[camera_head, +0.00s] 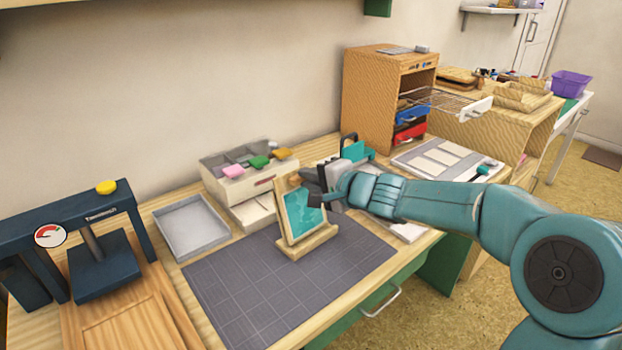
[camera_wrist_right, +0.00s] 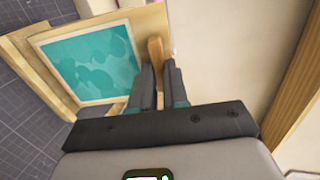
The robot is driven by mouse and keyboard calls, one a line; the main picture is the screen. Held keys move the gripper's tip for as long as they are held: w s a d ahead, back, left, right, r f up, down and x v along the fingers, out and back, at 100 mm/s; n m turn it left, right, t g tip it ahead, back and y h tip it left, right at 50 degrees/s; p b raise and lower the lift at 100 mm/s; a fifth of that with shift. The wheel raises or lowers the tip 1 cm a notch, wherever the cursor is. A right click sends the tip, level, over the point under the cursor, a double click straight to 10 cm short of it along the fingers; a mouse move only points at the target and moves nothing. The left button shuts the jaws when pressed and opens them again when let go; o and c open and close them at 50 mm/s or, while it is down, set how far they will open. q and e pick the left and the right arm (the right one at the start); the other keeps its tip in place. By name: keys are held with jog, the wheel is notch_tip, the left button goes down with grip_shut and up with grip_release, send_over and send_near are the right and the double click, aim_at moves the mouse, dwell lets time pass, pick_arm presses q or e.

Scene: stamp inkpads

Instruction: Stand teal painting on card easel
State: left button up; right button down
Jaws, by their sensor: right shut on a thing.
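The teal painting (camera_head: 301,212), a pale-bordered panel with a teal picture, leans upright on the wooden card easel (camera_head: 308,244), its lower edge at the ledge. The right fingertips (camera_wrist_right: 160,70) are close together at the painting's side, beside a brown wooden piece (camera_wrist_right: 155,52). The exact contact is partly hidden. My left gripper is out of view.
The easel stands on a dark gridded mat (camera_head: 235,290). A grey tray (camera_head: 190,228) and an inkpad box (camera_head: 255,185) lie behind it. A dark press (camera_head: 100,265) stands left. The mat's front is clear.

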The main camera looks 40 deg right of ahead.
jog(key=shift+s+f+b, duration=0.15)
jog(key=shift+f+b, duration=0.05)
jog(key=shift+b, duration=0.25)
dwell(0.4)
jog(key=c, duration=1.1)
grip_release()
jog(key=shift+o, duration=0.2)
jog(key=shift+s+d, duration=0.1)
jog(key=shift+s, duration=0.15)
